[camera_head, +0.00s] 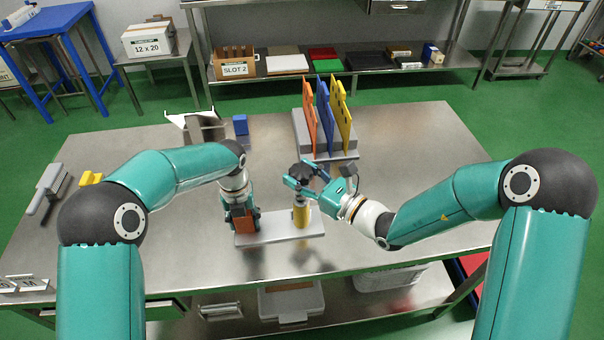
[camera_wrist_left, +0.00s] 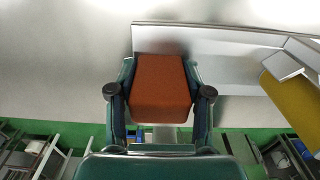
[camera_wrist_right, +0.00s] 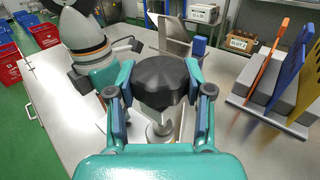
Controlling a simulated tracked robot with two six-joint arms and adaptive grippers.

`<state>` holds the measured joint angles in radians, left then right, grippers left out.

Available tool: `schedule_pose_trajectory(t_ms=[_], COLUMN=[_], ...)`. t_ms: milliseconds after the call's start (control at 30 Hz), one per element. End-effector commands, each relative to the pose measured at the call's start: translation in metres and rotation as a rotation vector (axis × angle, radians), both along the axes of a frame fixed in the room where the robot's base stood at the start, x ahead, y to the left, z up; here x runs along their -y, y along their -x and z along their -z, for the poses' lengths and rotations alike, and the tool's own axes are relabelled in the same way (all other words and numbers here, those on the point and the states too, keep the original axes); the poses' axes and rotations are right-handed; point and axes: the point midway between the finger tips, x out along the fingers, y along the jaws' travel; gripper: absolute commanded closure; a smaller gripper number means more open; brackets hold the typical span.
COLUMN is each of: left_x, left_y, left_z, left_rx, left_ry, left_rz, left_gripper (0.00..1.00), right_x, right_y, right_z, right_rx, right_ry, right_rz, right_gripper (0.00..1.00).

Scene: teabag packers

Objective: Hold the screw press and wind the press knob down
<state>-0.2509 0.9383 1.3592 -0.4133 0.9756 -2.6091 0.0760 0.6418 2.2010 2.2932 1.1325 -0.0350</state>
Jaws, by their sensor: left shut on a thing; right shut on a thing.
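The screw press has a pale flat base plate (camera_head: 277,233) on the steel table, with an orange-brown block (camera_head: 247,221) at its left end and a yellow cylinder (camera_head: 301,214) at its right end. My left gripper (camera_wrist_left: 160,92) is shut on the orange-brown block (camera_wrist_left: 160,84), one finger on each side. The dark lobed press knob (camera_wrist_right: 163,82) sits on top of a metal screw (camera_wrist_right: 161,132) above the yellow cylinder. My right gripper (camera_head: 303,175) is shut on the knob from the right, its fingers on either side. The yellow part also shows in the left wrist view (camera_wrist_left: 293,95).
A grey rack (camera_head: 316,139) holding upright orange, blue and yellow boards stands behind the press. A small blue block (camera_head: 240,125) and a metal stand (camera_head: 203,127) are at the back left. The table's right side is clear (camera_head: 410,150).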

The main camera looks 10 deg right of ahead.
Motion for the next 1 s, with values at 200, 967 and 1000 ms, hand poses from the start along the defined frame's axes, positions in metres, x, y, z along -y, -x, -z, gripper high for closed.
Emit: schedule_pose_trajectory(t_ms=[200, 967, 1000], left_x=[0.0016, 0.0013, 0.0013], left_y=[0.0013, 0.0015, 0.0016], left_z=[0.0007, 0.0011, 0.0011], left_rx=[-0.003, -0.004, -0.004], left_ry=[0.001, 0.000, 0.000], left_rz=[0.002, 0.004, 0.004], left_gripper=[1.00, 1.00, 1.00], right_x=[-0.0032, 0.0005, 0.0006], right_y=[0.0008, -0.0006, -0.0007], right_z=[-0.0019, -0.0010, -0.0010], right_rx=[0.005, 0.004, 0.004], right_ry=[-0.003, 0.001, 0.001], right_rz=[0.154, 0.306, 0.306], right_gripper=[0.84, 0.84, 0.84])
